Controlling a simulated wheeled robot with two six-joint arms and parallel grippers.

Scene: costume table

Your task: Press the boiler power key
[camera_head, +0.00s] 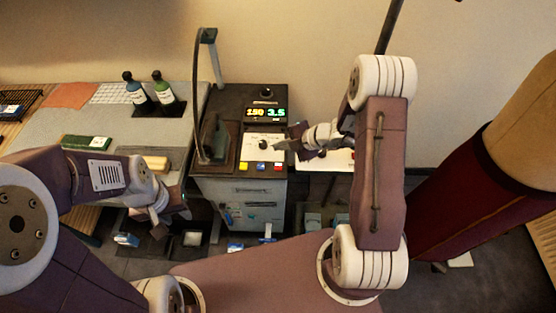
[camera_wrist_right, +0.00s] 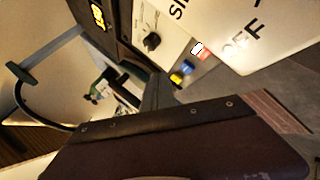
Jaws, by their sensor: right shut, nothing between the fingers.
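The boiler unit (camera_head: 238,100) stands at the middle, with a lit display (camera_head: 266,114) and a white knob panel. Along its front edge sit a yellow key (camera_head: 246,166), a blue key (camera_head: 261,166) and a red key (camera_head: 278,167). The right wrist view shows the yellow key (camera_wrist_right: 175,78), blue key (camera_wrist_right: 187,67) and red-and-white key (camera_wrist_right: 201,51). I cannot read which is the power key. My right gripper (camera_head: 287,145) is shut and empty, above the panel's right side and apart from the keys. My left gripper (camera_head: 158,215) hangs low at left, its fingers unclear.
A black knob (camera_wrist_right: 152,41) sits on the panel. A white plate with "OFF" lettering (camera_wrist_right: 275,30) lies beside the keys. A curved lamp arm (camera_head: 202,90) rises at the unit's left. Two bottles (camera_head: 137,95) (camera_head: 163,92) stand on the grey table (camera_head: 95,122) at left.

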